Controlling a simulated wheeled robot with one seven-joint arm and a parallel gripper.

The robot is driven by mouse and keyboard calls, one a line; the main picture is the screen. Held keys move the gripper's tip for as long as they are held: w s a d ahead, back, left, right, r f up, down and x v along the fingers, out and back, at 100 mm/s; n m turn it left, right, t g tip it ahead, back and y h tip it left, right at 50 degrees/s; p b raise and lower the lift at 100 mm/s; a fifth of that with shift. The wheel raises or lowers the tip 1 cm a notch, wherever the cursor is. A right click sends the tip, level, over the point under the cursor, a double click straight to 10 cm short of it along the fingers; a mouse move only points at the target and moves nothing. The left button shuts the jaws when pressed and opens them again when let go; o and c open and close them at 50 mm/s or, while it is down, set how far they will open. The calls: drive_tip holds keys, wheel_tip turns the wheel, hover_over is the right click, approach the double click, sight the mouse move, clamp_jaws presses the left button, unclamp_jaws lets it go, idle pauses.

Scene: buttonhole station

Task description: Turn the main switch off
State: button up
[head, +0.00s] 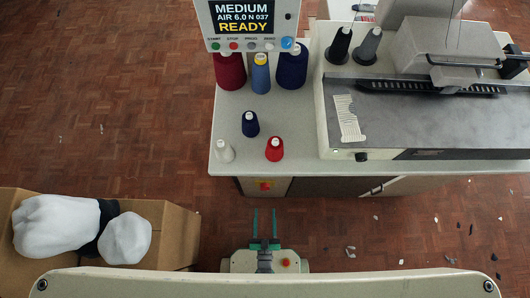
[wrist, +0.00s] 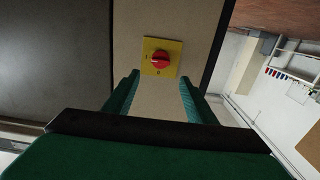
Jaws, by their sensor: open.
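The main switch (wrist: 160,60) is a red rotary knob on a yellow plate. It is mounted on the beige front panel of the station. In the head view the switch (head: 265,186) is small, just under the table's front edge. My gripper (head: 264,211) is open with two green fingers pointing at the panel, in front of the switch and apart from it. In the wrist view my gripper's fingers (wrist: 155,88) stand to either side below the switch, with nothing between them. The markings on the plate are too small to read surely.
The table (head: 200,155) above the switch carries several thread cones, a control panel (head: 245,25) reading READY, and the machine (head: 430,110). A cardboard box (head: 170,235) with white bundles stands at left. The floor between my gripper and the cabinet is clear; scraps lie at right.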

sight(265, 187)
drive_tip(key=w, duration=1.1)
drive_tip(key=shift+s, duration=0.1)
drive_tip(key=c, duration=1)
